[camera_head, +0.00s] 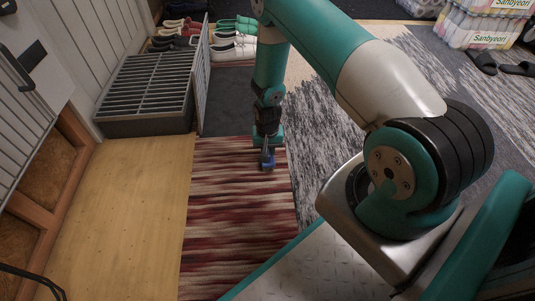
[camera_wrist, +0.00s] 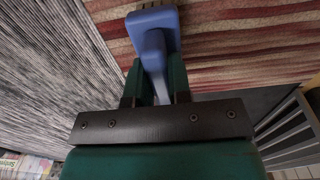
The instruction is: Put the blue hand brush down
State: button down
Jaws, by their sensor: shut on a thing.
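My gripper (camera_wrist: 156,85) is shut on the handle of the blue hand brush (camera_wrist: 155,28), which sticks out beyond the fingertips in the wrist view. The brush's wide head is at the top of that view, in front of the red striped rug. In the head view the brush (camera_head: 267,158) is a small blue shape below my gripper (camera_head: 267,140), over the upper part of the red striped rug (camera_head: 235,220). I cannot tell whether the brush touches the rug.
A slatted grey rack (camera_head: 150,85) stands at the upper left, with a thin upright panel (camera_head: 203,75) beside it. Several shoes (camera_head: 233,47) lie behind. A grey patterned rug (camera_head: 330,130) is on the right. Slippers (camera_head: 500,65) and wrapped packs (camera_head: 480,22) are at the far right. Bare wooden floor (camera_head: 120,215) is clear.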

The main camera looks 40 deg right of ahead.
jog(key=shift+f, duration=0.15)
jog(key=shift+f, duration=0.1)
jog(key=c, duration=1.1)
grip_release()
jog(key=shift+o, duration=0.2)
